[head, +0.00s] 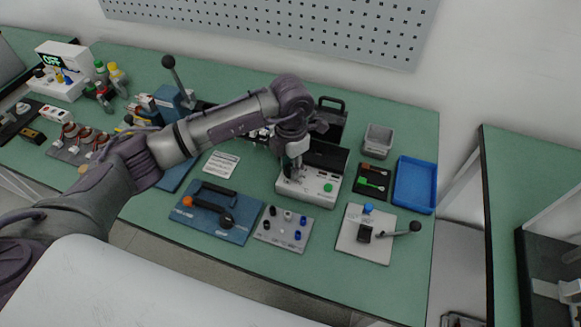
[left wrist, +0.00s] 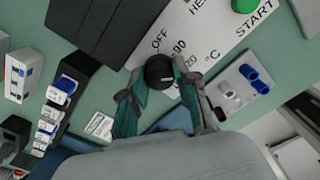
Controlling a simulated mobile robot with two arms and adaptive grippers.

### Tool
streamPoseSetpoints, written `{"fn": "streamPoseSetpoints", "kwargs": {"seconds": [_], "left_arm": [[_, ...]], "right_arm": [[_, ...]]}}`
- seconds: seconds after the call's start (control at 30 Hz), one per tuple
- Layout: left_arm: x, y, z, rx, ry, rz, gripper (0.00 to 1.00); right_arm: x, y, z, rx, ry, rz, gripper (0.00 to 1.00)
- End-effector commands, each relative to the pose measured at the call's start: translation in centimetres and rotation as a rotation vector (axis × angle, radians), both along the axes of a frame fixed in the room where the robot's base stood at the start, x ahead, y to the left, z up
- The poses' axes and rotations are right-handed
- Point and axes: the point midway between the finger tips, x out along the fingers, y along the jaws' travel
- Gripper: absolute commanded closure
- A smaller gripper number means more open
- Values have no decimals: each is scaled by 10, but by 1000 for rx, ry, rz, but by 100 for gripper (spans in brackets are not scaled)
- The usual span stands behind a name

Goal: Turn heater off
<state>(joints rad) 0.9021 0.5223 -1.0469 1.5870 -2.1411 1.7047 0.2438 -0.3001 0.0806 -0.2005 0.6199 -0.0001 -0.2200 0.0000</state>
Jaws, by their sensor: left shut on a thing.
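The heater (head: 318,187) is a light box with a dark upright part at its back, near the middle of the green table in the head view. In the left wrist view its white panel (left wrist: 207,28) reads OFF, 90, °C and START. A round black knob (left wrist: 159,70) sits beside the OFF and 90 marks. A green START button (left wrist: 245,5) is at the panel's far side. My left gripper (head: 293,172) is over the left part of the panel. In the left wrist view its fingers (left wrist: 160,80) are shut around the knob. My right gripper is not seen.
A blue board (head: 240,228) with a black handle and a grey plate with knobs (head: 283,240) lie in front. A lever plate (head: 352,245), blue tray (head: 431,188) and grey bin (head: 377,139) are to the right. Bare table shows between them.

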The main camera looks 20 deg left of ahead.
Motion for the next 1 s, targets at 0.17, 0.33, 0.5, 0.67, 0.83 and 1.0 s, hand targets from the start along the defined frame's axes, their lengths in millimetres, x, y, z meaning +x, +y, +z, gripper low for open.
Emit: {"fn": "streamPoseSetpoints", "kwargs": {"seconds": [0.17, 0.33, 0.5, 0.67, 0.83, 1.0], "left_arm": [[0, 0, 1, 0, 0, 103, 92], [0, 0, 3, 0, 0, 420, 92], [0, 0, 3, 1, 1, 749, 92], [0, 0, 3, 1, 1, 1040, 92], [0, 0, 1, 0, 0, 1185, 92], [0, 0, 0, 0, 0, 1191, 92]], "right_arm": [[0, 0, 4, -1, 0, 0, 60], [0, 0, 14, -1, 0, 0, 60], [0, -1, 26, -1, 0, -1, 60], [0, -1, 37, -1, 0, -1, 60], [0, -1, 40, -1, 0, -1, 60], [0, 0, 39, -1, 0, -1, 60]]}}
